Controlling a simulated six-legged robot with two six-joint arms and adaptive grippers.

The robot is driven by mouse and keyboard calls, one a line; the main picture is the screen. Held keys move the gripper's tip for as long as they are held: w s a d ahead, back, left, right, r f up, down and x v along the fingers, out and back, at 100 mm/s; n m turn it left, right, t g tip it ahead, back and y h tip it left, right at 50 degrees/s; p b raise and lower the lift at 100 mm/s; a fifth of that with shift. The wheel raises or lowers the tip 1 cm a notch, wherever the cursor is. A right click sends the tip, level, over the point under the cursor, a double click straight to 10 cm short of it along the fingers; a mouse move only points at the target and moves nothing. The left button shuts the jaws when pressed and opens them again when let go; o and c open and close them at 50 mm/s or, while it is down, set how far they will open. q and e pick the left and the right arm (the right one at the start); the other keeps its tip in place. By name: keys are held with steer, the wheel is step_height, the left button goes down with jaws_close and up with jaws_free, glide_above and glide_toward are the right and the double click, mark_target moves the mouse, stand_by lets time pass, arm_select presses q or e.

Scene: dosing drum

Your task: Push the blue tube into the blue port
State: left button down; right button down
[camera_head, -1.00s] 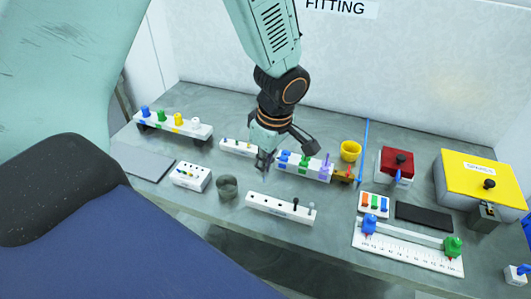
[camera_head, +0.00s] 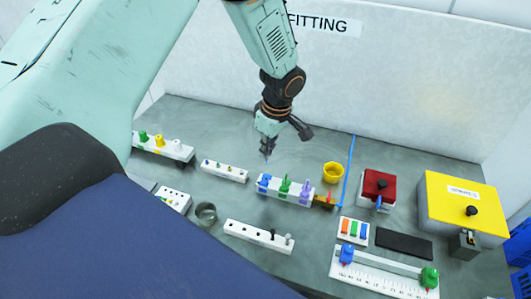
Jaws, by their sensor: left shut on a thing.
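My left gripper (camera_head: 267,146) comes down from the top of the head view. It is shut on a thin, pale blue piece (camera_head: 267,157) that points down below the fingertips and looks like the blue tube. Most of it is hidden or too small to make out. Below it is a white block (camera_head: 289,195) with blue, green and purple fittings. The blue fitting (camera_head: 264,182), which seems to be the blue port, is at the block's left end. The held tip shows above it in the picture, apart from it. My right gripper is not in view.
A narrow block with small pegs (camera_head: 224,172) stands to the left. A white block with black and grey pegs (camera_head: 258,237) lies in front. A yellow cup (camera_head: 333,172), a red box (camera_head: 379,186) and a yellow box (camera_head: 460,205) stand to the right.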

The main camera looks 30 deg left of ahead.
arm_select(q)
step_height(320, 180, down, 4)
steer(key=b, duration=0.3)
steer(key=shift+s+r, duration=0.1)
steer(key=shift+s, duration=0.05)
steer(key=shift+s+f+b, duration=0.15)
steer(key=shift+f+b, duration=0.25)
steer(key=shift+f, duration=0.15)
steer(key=shift+s+f, duration=0.15)
steer(key=shift+a, duration=0.1)
steer(key=shift+w+f, duration=0.1)
steer(key=shift+w, duration=0.15)
steer(key=shift+s, duration=0.25)
